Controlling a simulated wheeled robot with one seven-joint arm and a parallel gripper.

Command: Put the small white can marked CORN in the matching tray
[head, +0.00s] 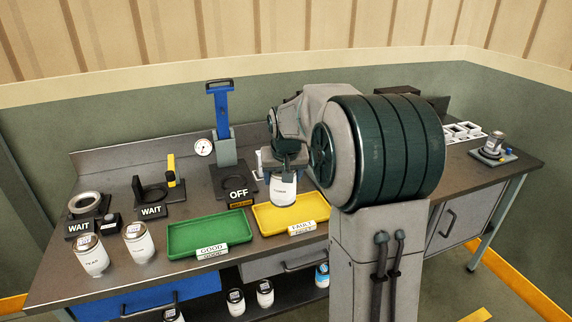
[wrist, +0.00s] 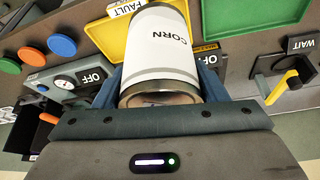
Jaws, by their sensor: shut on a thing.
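My gripper (head: 284,168) is shut on the small white can marked CORN (head: 283,190). The can fills the middle of the wrist view (wrist: 160,50), with its CORN label readable. In the head view it hangs over the left part of the yellow tray (head: 307,209), which is marked FAULT. I cannot tell how high above the tray it is. The green tray (head: 205,248), marked GOOD, lies to the left of the yellow tray. Both trays look empty, though the can and my arm hide part of the yellow one.
Two white cans, one marked PEAR (head: 92,258) and another (head: 139,242), stand at the front left. A blue-handled press (head: 222,115) and an OFF sign (head: 238,194) stand behind the trays. WAIT stations (head: 151,211) are left. More cans (head: 265,293) sit on the lower shelf.

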